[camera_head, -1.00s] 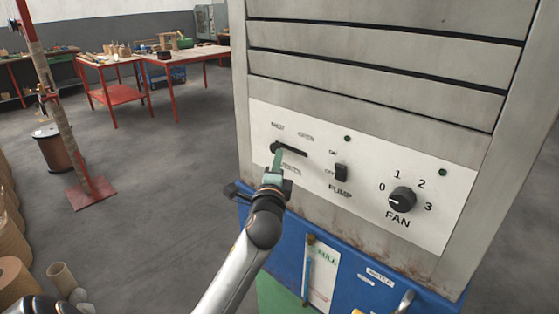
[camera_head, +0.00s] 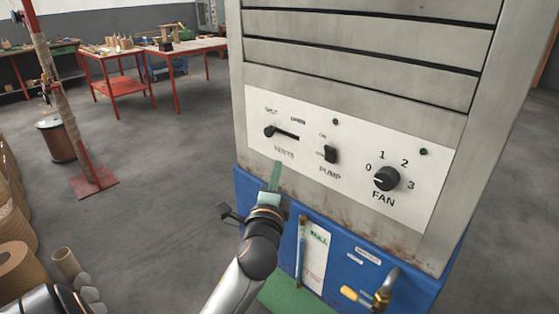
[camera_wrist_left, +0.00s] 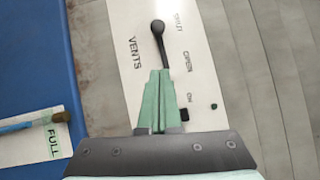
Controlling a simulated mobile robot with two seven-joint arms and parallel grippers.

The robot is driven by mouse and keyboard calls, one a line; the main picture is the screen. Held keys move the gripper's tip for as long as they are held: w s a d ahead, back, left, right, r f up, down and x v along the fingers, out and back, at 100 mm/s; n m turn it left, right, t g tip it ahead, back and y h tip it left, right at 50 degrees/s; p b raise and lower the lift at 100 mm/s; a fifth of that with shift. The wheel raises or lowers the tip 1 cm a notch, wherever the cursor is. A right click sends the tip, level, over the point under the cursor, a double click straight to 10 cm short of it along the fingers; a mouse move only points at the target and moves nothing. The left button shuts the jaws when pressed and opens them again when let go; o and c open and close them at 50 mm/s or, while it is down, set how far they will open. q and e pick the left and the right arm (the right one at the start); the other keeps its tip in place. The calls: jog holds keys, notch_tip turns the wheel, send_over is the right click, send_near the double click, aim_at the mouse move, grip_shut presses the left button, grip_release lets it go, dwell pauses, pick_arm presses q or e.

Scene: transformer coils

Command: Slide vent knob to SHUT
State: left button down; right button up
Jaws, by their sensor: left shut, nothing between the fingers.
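The black vent knob (camera_head: 269,132) sits at the left end of its dark slot, by the SHUT label, on the white control panel (camera_head: 350,189). In the left wrist view the knob (camera_wrist_left: 157,27) is at the slot's end beside the word SHUT, away from OPEN. My left gripper (camera_head: 277,165) is shut and empty, its green fingers together. Its tips are below the slot in the head view, apart from the knob. In the left wrist view the finger tips (camera_wrist_left: 158,72) hide part of the panel past the slot's OPEN end. My right gripper is not in view.
The pump switch (camera_head: 330,154) and fan dial (camera_head: 386,178) are on the panel right of the slot. A blue lower housing (camera_head: 372,262) with a brass valve (camera_head: 381,299) is below.

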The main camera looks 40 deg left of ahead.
pick_arm(q)
jog(key=shift+v, duration=1)
jog(key=shift+f, duration=0.15)
jog(key=s+d+f+n+g+h+p, duration=0.1)
jog(key=d+f+h+p, duration=0.2)
jog(key=f, duration=0.4)
jog(key=s+d+f+n+g+h+p, duration=0.1)
jog(key=d+f+h, duration=0.35)
jog(key=f, duration=0.25)
jog(key=s+d+f+n+g+h+p, duration=0.3)
jog(key=s+d+f+n, duration=0.6)
jog(key=s+f, duration=0.6)
jog(key=shift+s+d+g+h+p, duration=0.3)
jog(key=shift+s+d+g+h, duration=0.55)
jog(key=shift+s+d+g, duration=0.35)
jog(key=shift+w+f, duration=0.1)
jog(key=shift+w, duration=0.05)
